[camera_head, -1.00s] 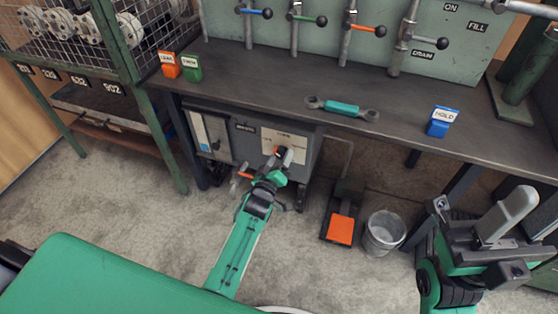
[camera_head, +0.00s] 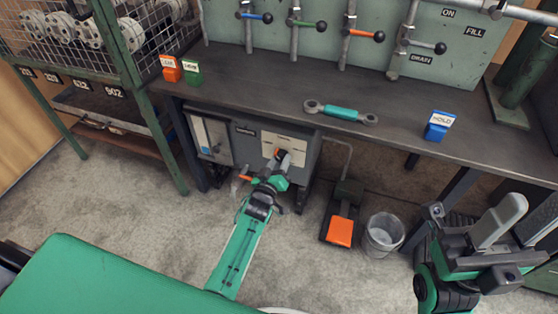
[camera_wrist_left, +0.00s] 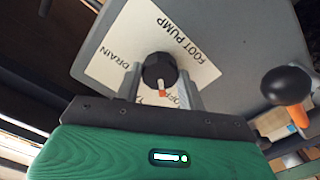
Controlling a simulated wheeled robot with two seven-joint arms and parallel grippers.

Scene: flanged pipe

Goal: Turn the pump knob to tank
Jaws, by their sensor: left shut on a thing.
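The pump knob (camera_wrist_left: 159,70) is round and black with a white and orange pointer mark. In the left wrist view it sits between the two grey fingers of my left gripper (camera_wrist_left: 160,85), which is shut on it. The pointer mark faces the bottom of that view, towards the gripper's body. The white label plate (camera_wrist_left: 112,68) behind the knob reads DRAIN and FOOT PUMP; its lower lettering is partly hidden. In the head view my left gripper (camera_head: 284,166) reaches the front of the grey pump box (camera_head: 246,138). My right gripper (camera_head: 500,235) is at the right, away from the box.
A black-knobbed lever (camera_wrist_left: 287,84) with an orange collar stands beside the plate. The pump box is under the workbench (camera_head: 270,82). A foot pedal (camera_head: 340,231) and a bucket (camera_head: 384,234) stand on the floor to its right. A wire-cage shelf (camera_head: 97,40) is at left.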

